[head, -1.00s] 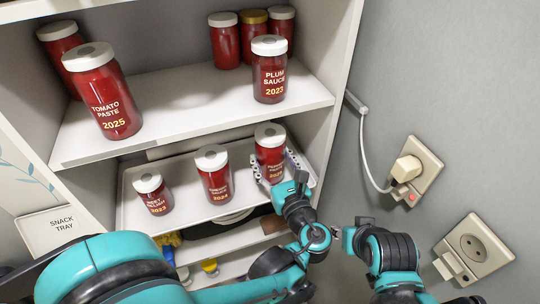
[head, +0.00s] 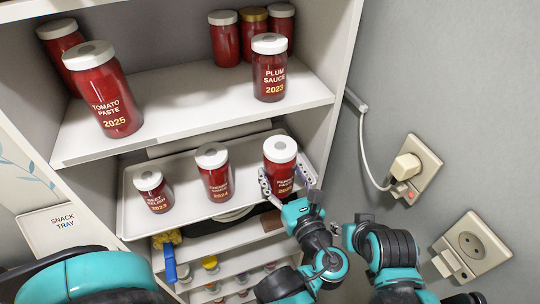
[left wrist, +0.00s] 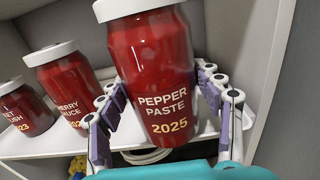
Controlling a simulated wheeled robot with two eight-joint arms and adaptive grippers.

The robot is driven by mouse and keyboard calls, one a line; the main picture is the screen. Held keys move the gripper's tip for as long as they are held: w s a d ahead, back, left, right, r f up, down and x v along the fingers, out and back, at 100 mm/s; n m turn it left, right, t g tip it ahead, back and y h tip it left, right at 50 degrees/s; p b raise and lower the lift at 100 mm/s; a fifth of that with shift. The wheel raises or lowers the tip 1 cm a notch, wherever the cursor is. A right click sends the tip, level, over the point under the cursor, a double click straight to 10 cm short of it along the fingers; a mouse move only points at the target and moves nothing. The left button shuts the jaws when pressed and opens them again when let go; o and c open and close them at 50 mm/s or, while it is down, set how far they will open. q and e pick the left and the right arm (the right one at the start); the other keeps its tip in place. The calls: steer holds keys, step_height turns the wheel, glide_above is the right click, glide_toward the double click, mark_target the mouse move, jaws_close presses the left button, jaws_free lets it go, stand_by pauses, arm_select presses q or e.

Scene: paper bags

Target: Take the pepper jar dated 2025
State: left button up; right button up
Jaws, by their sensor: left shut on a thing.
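The pepper paste jar dated 2025 (head: 280,168) is red with a white lid, at the right end of the middle shelf's white tray. It fills the middle of the left wrist view (left wrist: 158,75), where its label reads clearly. My left gripper (head: 288,182) is shut on this jar, with a finger on each side; the fingers also show in the left wrist view (left wrist: 165,110). The jar looks upright or nearly so; I cannot tell whether its base touches the tray. My right gripper (head: 348,232) is low at the right, away from the jars; its jaws are unclear.
A cherry sauce jar (head: 214,172) and a beet relish jar (head: 152,190) stand left on the tray (head: 130,215). Above are the tomato paste 2025 (head: 106,92) and plum sauce 2023 (head: 269,70) jars. A shelf side wall (head: 335,110) rises close to the right.

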arm_select(q)
steer(key=v, duration=0.9)
steer(key=shift+s+d, duration=0.2)
steer(key=shift+s, duration=0.1)
steer(key=shift+r, duration=0.15)
